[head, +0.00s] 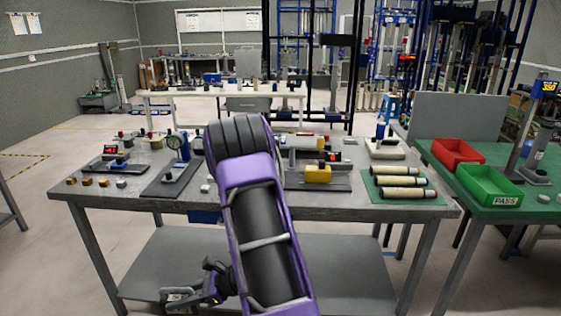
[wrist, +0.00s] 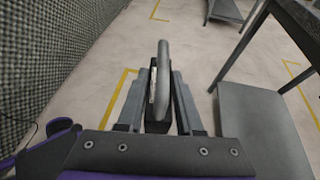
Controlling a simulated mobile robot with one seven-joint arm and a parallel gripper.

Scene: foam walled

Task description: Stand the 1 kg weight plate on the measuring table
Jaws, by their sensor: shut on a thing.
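My gripper (wrist: 157,78) is shut on a grey, round-edged thing (wrist: 162,70), seen nearly edge-on and upright between the fingers; it looks like the weight plate. A pale strip shows on its left side, and any weight marking is unreadable. In the head view my gripper (head: 188,293) is low at the bottom, in front of the table and below its top. The plate is hard to make out there. The grey table (head: 230,211) bearing gauges and displays looks like the measuring table. My purple arm hides the middle of its top.
A green table (head: 530,200) with red (head: 455,153) and green (head: 487,184) bins adjoins at right.

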